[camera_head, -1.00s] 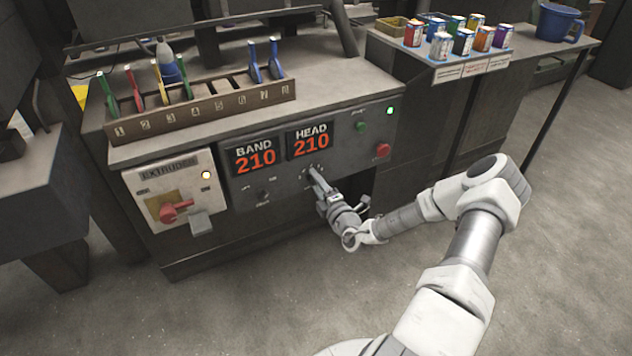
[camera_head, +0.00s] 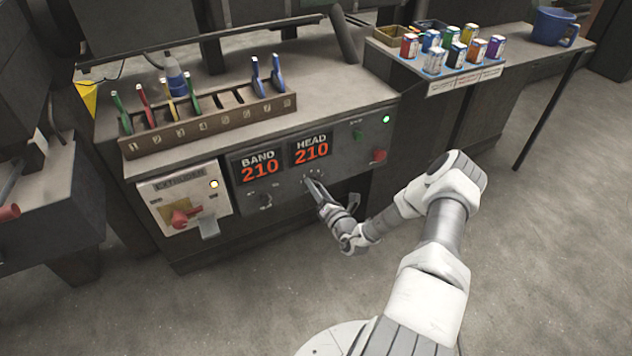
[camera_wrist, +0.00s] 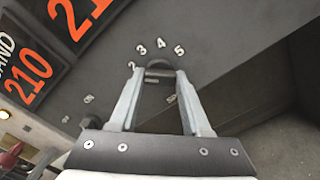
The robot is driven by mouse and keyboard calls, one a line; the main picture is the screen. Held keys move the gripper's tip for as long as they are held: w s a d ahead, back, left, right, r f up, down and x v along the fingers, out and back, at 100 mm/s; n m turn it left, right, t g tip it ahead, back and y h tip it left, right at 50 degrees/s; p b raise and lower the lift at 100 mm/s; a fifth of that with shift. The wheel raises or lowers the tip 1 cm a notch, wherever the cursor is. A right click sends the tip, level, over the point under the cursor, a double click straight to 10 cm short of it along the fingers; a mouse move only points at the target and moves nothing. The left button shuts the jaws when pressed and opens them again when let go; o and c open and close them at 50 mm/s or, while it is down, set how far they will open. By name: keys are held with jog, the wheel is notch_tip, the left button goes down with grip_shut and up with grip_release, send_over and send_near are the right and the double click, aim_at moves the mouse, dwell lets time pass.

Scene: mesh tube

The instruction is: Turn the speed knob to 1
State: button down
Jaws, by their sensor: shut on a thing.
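The dark speed knob (camera_wrist: 160,73) is on the grey control panel (camera_head: 290,196), below the red HEAD display (camera_head: 311,150). The digits 2, 3, 4 and 5 (camera_wrist: 179,50) show in an arc around it in the wrist view. I cannot make out the 1 or read where the knob points. My gripper (camera_wrist: 158,80) is shut on the knob, with one fingertip on each side of it. In the head view my gripper (camera_head: 314,186) reaches the panel, and its fingers cover the knob.
A second small knob (camera_head: 265,201) sits to the left under the BAND display (camera_head: 260,166). An extruder box with a red switch (camera_head: 180,218) is farther left. A green button (camera_head: 358,134) and a red button (camera_head: 379,155) are on the right. A dark opening lies below the panel.

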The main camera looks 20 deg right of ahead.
jog(key=n+p, duration=0.2)
jog(key=n, duration=0.4)
jog(key=shift+n+p, duration=0.3)
jog(key=shift+p, duration=0.1)
dwell(0.4)
jog(key=shift+c, duration=1.8)
grip_release()
